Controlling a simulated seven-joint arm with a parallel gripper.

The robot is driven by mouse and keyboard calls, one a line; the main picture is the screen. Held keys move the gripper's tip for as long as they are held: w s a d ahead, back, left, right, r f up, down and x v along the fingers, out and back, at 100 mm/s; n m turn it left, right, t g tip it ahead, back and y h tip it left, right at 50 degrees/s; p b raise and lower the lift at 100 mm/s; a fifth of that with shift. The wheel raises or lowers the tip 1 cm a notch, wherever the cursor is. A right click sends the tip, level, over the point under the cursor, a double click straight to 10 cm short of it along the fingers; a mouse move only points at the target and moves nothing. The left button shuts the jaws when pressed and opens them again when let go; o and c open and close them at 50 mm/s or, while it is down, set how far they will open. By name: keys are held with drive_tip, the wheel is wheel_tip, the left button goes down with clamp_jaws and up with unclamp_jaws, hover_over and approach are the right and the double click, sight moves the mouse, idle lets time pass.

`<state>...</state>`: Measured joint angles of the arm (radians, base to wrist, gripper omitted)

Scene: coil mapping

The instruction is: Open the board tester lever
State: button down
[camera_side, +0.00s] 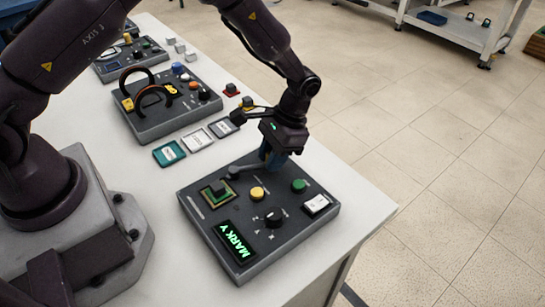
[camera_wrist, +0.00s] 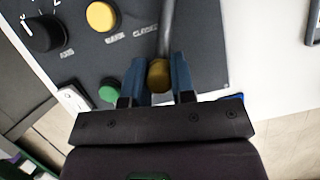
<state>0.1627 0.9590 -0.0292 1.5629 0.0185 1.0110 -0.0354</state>
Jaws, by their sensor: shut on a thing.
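The board tester (camera_side: 225,237) is a dark grey box at the front of the table. It has a green board socket (camera_side: 217,195), a yellow button (camera_side: 257,193), a green button (camera_side: 299,186), a black knob (camera_side: 273,217), a white switch (camera_side: 316,204) and a screen (camera_side: 236,243) reading "MARK Y". Its lever is a grey bar (camera_wrist: 167,30) with a brass-coloured end (camera_wrist: 159,75). My gripper (camera_side: 268,163) is at the tester's far edge. In the wrist view, my gripper's blue fingers (camera_wrist: 159,78) are shut around the lever's end, one on each side.
Teal, white and grey cards (camera_side: 197,140) lie behind the tester. Another dark device (camera_side: 150,128) with arched cables stands farther back, with small blocks beside it. The table's right edge (camera_side: 375,215) is close to the tester, with open floor beyond.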

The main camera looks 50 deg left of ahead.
drive_tip(key=shift+w+a+n+h, duration=0.25)
drive_tip(key=shift+a+n+h, duration=0.15)
drive_tip(key=shift+a+n, duration=0.65)
drive_tip(key=n, duration=0.1)
drive_tip(key=a+n+h, duration=0.1)
drive_tip(key=n, duration=0.1)
drive_tip(key=shift+a, duration=0.3)
drive_tip(key=a+n, duration=0.1)
drive_tip(key=n, duration=0.1)
drive_tip(key=a+n+h, duration=0.1)
drive_tip(key=shift+s+a+n+t, duration=0.2)
drive_tip(key=shift+a+n+t, duration=0.05)
drive_tip(key=shift+n+t, duration=0.1)
drive_tip(key=shift+s+a+n+h, duration=0.25)
drive_tip(key=shift+a+n+h, duration=0.25)
drive_tip(key=shift+n, duration=0.3)
drive_tip(key=c, duration=1)
unclamp_jaws()
drive_tip(key=shift+o, duration=0.2)
